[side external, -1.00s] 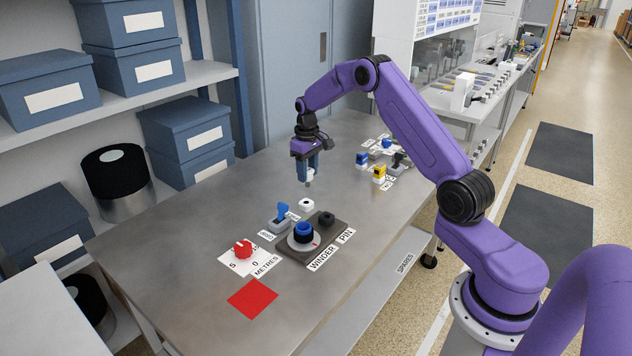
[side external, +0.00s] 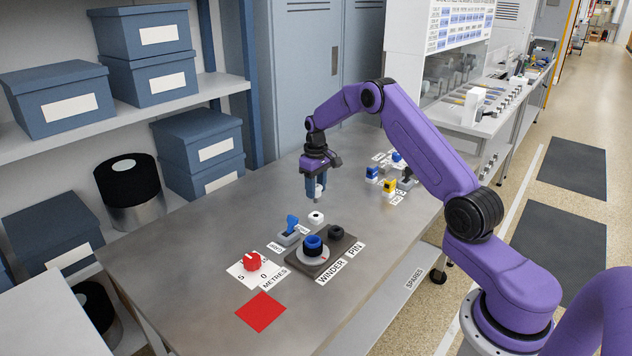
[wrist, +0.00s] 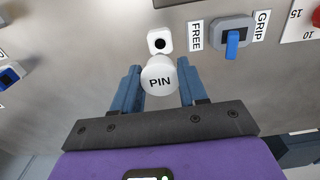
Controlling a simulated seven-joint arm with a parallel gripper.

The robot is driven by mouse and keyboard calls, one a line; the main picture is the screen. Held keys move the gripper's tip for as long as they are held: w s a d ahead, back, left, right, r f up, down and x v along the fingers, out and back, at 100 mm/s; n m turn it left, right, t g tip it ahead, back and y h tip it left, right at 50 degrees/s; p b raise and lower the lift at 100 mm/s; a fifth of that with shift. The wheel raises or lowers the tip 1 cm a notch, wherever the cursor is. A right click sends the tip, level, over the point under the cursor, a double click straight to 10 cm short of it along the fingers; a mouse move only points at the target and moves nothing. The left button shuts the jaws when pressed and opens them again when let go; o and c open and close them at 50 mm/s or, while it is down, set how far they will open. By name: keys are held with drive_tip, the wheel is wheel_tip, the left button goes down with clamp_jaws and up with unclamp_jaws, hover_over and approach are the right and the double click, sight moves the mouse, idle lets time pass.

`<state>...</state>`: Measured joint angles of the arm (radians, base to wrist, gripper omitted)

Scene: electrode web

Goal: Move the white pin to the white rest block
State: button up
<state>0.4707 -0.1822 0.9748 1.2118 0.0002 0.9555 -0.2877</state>
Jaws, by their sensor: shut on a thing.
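My gripper (side external: 316,188) is shut on the white pin (wrist: 160,78), whose round top reads PIN in the wrist view. The pin hangs upright between the blue fingers, above the table; its lower end shows below them in the side view. The white rest block (side external: 316,217) is a small white block with a dark hole in its top. It stands on the table just below and in front of my gripper in the side view.
The dark winder base (side external: 326,254) with a blue-topped hub (side external: 313,245) stands near the rest block. A blue lever (side external: 292,223) between FREE and GRIP labels is close by. A red dial (side external: 252,261) and red square (side external: 261,312) lie nearer. Small blue and yellow parts (side external: 389,186) sit behind.

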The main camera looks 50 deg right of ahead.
sight(316, 202)
drive_tip(key=shift+f, duration=1.7)
drive_tip(key=shift+f, duration=1.65)
idle(0.6)
drive_tip(key=o, duration=1.2)
drive_tip(key=shift+o, duration=0.2)
wheel_tip(316, 202, up, 17)
drive_tip(key=shift+r, duration=0.2)
drive_tip(key=shift+a, duration=0.1)
